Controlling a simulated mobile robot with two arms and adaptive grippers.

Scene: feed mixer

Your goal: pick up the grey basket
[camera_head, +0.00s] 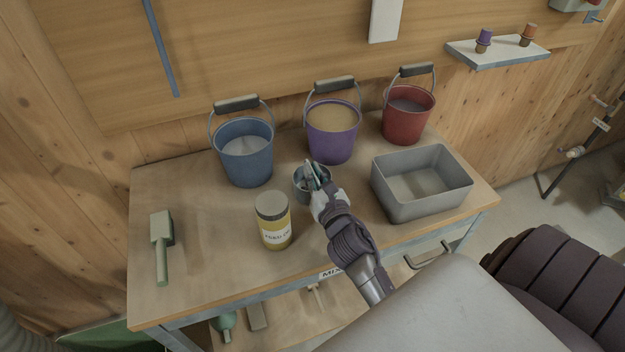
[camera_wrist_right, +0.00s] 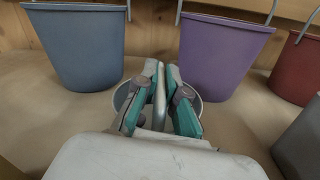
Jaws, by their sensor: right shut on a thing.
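The grey basket (camera_head: 299,185) is a small round grey container standing on the workbench between the purple bucket and the yellow jar. Its rim (camera_wrist_right: 120,96) shows on both sides of my fingers in the right wrist view. My right gripper (camera_head: 312,174) reaches in over it from the front right. In the right wrist view its green-padded fingers (camera_wrist_right: 160,78) are shut on an upright grey strip, which looks like the basket's handle. The fingers hide much of the basket. I cannot tell whether its base is lifted. My left gripper is not in view.
Blue (camera_head: 243,152), purple (camera_head: 333,135) and red (camera_head: 408,115) buckets stand behind. A yellow jar (camera_head: 273,222) is close at the left front, a rectangular grey tub (camera_head: 420,185) at the right. A green scoop (camera_head: 161,245) lies far left. Bench space between scoop and jar is free.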

